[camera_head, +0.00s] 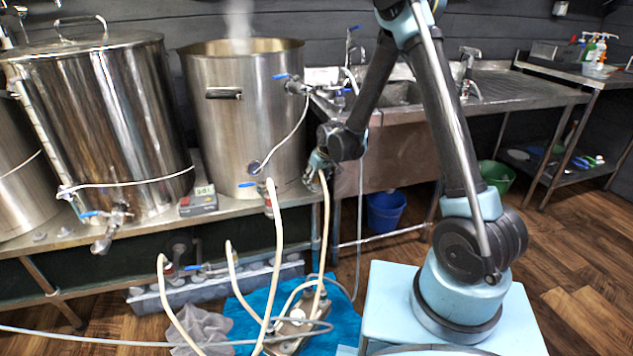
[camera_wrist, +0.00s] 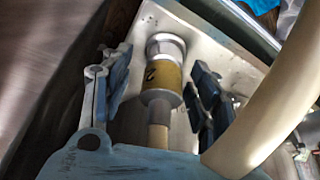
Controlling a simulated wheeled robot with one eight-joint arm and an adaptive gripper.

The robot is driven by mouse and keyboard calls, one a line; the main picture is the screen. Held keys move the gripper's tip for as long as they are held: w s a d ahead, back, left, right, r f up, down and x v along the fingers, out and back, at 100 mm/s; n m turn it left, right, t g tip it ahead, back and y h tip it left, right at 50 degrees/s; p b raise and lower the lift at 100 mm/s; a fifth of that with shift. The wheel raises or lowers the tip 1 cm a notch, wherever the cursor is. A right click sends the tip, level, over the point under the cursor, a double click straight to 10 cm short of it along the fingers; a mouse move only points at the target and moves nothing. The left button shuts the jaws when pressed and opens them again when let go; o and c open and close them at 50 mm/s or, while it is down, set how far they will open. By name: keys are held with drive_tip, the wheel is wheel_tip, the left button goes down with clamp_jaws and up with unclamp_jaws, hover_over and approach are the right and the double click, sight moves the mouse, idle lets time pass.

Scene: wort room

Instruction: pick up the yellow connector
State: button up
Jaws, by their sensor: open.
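The yellow connector (camera_wrist: 162,76) shows in the wrist view as a yellow band with a dark mark, between a silvery metal end and a pale lower collar. It lies between the two blue-grey fingers of my gripper (camera_wrist: 160,68), with visible gaps on both sides. The gripper is open. In the head view my gripper (camera_head: 319,164) is at the front edge of the steel bench, beside the top of a beige hose (camera_head: 324,225). I cannot make out the connector in the head view.
A thick beige hose (camera_wrist: 270,105) passes close on the right in the wrist view. A steaming steel pot (camera_head: 240,120) and a lidded steel vessel (camera_head: 105,125) stand on the bench (camera_head: 225,215). A pump (camera_head: 298,322) and several hoses lie below on a blue cloth.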

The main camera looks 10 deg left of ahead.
drive_tip(key=shift+w+f, duration=0.1)
drive_tip(key=shift+f, duration=0.15)
drive_tip(key=c, duration=1.2)
drive_tip(key=shift+o, duration=0.2)
drive_tip(key=shift+d+r, duration=0.2)
drive_tip(key=shift+r, duration=0.3)
drive_tip(key=r, duration=0.6)
drive_tip(key=shift+d+r, duration=0.1)
drive_tip(key=shift+d, duration=0.1)
drive_tip(key=s+d, duration=0.1)
drive_tip(key=d, duration=0.5)
drive_tip(key=s+d, duration=0.2)
drive_tip(key=d, duration=0.4)
drive_tip(key=s+d, duration=0.1)
drive_tip(key=d, duration=0.5)
drive_tip(key=shift+s+d, duration=0.3)
drive_tip(key=shift+s, duration=0.05)
